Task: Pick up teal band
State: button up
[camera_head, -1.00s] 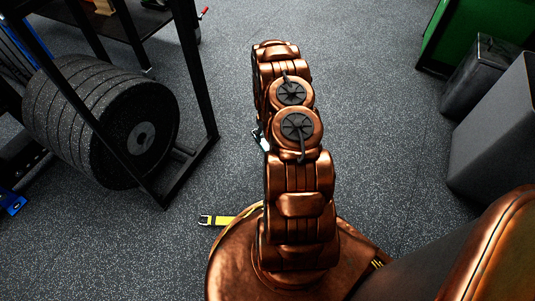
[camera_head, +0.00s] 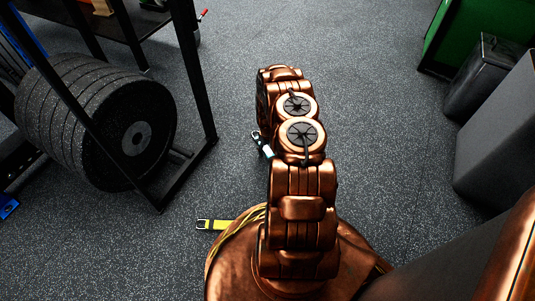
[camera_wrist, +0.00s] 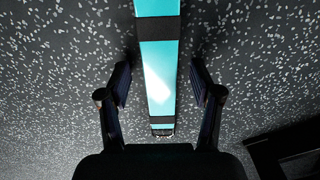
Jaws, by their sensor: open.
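The teal band (camera_wrist: 158,72) lies on the speckled floor, a flat strip with black sections, running from the top of the wrist view down between my fingers. Its near end has a small metal piece. My gripper (camera_wrist: 160,78) is open, with one finger on each side of the band and neither clearly touching it.
A rack with black weight plates (camera_head: 135,139) stands at left. A dark bin (camera_head: 482,75) and a grey box (camera_head: 497,140) stand at right. The floor ahead is clear.

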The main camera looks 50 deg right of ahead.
aim_at(268, 150)
jog(key=shift+c, duration=0.4)
grip_shut()
jog(key=shift+r, duration=0.2)
notch_tip(268, 150, up, 4)
jog(key=p, duration=0.2)
jog(key=shift+w+p, duration=0.1)
jog(key=shift+p, duration=0.3)
jog(key=s+a+p, duration=0.1)
jog(key=a, duration=0.3)
jog(key=s+a+p, duration=0.2)
jog(key=a, duration=0.2)
jog(key=s+a+p, duration=0.1)
jog(key=s+a, duration=0.1)
jog(key=a, duration=0.2)
jog(key=shift+s+a+r, duration=0.25)
jog(key=shift+a+r, duration=0.05)
jog(key=shift+s+a+p, duration=0.2)
jog(key=shift+s+a, duration=0.05)
jog(key=shift+a, duration=0.3)
jog(key=shift+s+a+p, duration=0.2)
jog(key=shift+a, duration=0.3)
